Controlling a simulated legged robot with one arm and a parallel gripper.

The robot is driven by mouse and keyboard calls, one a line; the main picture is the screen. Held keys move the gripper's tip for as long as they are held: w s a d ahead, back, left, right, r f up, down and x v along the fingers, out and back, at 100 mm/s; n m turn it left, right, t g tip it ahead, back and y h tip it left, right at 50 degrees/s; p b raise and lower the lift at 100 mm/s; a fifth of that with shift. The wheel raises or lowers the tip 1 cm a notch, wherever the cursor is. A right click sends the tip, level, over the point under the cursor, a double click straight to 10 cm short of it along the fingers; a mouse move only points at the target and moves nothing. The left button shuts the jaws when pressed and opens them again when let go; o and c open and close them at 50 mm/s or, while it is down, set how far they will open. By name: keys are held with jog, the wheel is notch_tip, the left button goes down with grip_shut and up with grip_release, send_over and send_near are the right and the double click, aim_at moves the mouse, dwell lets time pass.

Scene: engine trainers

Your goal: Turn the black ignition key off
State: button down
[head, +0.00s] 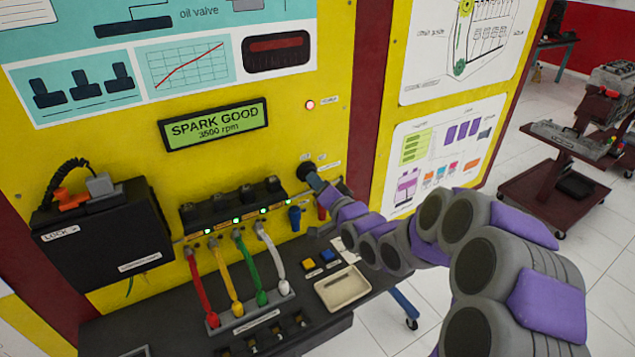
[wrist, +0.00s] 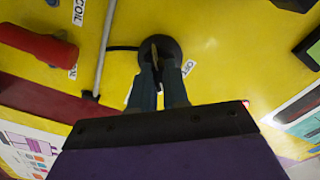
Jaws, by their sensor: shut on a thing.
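The black ignition key (wrist: 154,52) sits in a round black switch on the yellow panel, with part of an "OFF" label beside it in the wrist view. My gripper (wrist: 162,75) is shut on the key, its two blue-grey fingers on either side of it. In the head view my gripper (head: 312,178) reaches the round black ignition switch (head: 306,170), and the key itself is hidden there. The green display (head: 213,125) reads "SPARK GOOD 3500 rpm". A red light (head: 310,104) shows above the switch.
A red cylinder (wrist: 38,42) and a grey rod (wrist: 105,50) stand close to my gripper. Below the switch are a blue lever (head: 295,217), colored cables (head: 235,275) with green lights, and a shelf with a beige tray (head: 342,289). A black box (head: 103,238) is at left.

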jog(key=n, duration=1)
jog(key=shift+f, duration=0.3)
jog(key=shift+n, duration=0.4)
jog(key=c, duration=1.4)
grip_release()
jog(key=shift+w, duration=0.15)
jog(key=shift+o, duration=1.4)
jog(key=shift+r, duration=0.1)
jog(key=shift+p, duration=0.3)
